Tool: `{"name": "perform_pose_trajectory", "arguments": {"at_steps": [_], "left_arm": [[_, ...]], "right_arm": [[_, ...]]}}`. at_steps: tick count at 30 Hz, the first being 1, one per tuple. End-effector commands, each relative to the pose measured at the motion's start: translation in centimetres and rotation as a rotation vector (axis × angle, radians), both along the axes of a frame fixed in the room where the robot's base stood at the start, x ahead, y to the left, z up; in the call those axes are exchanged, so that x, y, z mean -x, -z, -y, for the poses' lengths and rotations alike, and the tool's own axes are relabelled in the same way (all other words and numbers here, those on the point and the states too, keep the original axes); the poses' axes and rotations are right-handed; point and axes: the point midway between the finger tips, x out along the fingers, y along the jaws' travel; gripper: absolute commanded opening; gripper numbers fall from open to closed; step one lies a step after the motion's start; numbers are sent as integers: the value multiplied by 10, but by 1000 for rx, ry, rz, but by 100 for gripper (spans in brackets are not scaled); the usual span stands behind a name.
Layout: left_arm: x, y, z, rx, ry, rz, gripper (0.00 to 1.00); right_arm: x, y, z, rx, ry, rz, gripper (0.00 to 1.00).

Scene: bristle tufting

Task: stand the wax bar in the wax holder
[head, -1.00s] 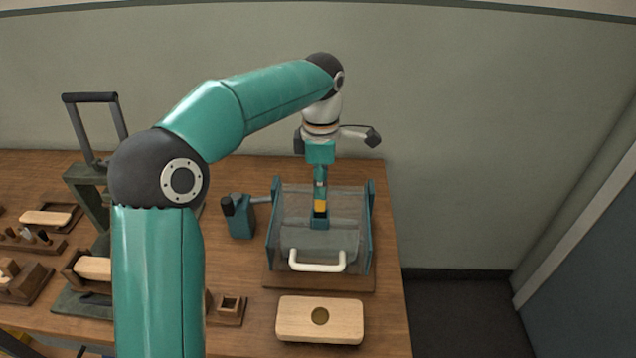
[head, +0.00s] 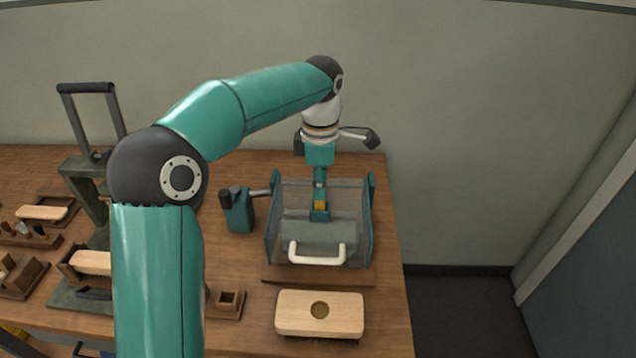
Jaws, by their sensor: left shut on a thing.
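The wax bar (head: 320,205) is a small yellow-amber piece inside the clear-sided box. My left gripper (head: 320,193) points straight down from above and is shut on its upper part. A small teal piece (head: 320,216), which looks like the wax holder, is directly below the bar. The bar looks upright and its lower end is hidden at the holder's top. I cannot tell how deep it sits or whether it touches the bottom. My right gripper is not in view.
The clear-sided box (head: 273,238) has teal end posts and a white handle (head: 317,259) at its front. A teal device (head: 238,212) stands to its left. A wooden block with a round hole (head: 291,319) and a small square-socket block (head: 226,307) lie in front.

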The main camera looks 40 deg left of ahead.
Motion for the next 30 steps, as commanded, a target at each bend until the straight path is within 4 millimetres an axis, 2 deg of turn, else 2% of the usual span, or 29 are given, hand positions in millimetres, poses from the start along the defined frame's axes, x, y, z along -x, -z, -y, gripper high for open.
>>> {"name": "perform_pose_trajectory", "arguments": {"at_steps": [16, 30], "left_arm": [[0, 18, 0, -1, -1, 1, 0], [0, 19, -1, -1, -1, 1, 0]], "right_arm": [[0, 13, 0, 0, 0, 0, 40], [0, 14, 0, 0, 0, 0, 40]]}}
